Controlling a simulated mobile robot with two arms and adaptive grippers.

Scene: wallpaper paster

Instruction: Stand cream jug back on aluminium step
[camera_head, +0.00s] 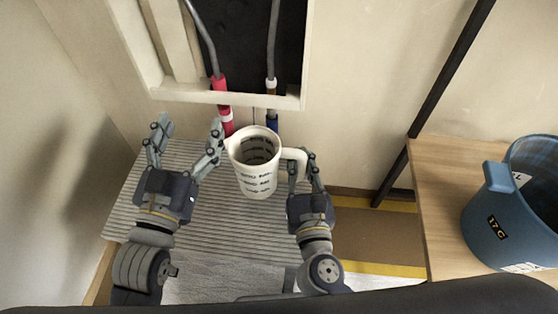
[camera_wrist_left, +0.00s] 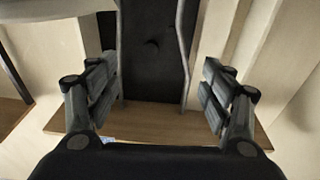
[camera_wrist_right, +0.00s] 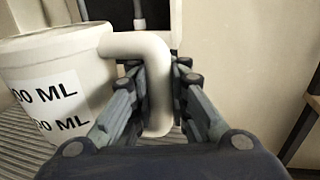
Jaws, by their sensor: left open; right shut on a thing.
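The cream jug (camera_head: 256,181) is upright over the ridged aluminium step (camera_head: 222,222), with dark printed marks on it and its handle to the right. My right gripper (camera_head: 303,168) is shut on the jug's handle (camera_wrist_right: 157,85), which shows between the fingers in the right wrist view. The jug's side with "ML" labels (camera_wrist_right: 55,80) shows there too. I cannot tell whether the jug's base touches the step. My left gripper (camera_head: 188,138) is open and empty to the left of the jug; its fingers (camera_wrist_left: 160,97) are wide apart in the left wrist view.
A blue bucket (camera_head: 490,232) stands on a wooden surface (camera_head: 440,190) at the right. Behind the step is a framed wall opening (camera_head: 225,98) with a red-ended pipe (camera_head: 220,100) and a blue-ended pipe (camera_head: 272,120). A dark post (camera_head: 435,100) slants down at the right.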

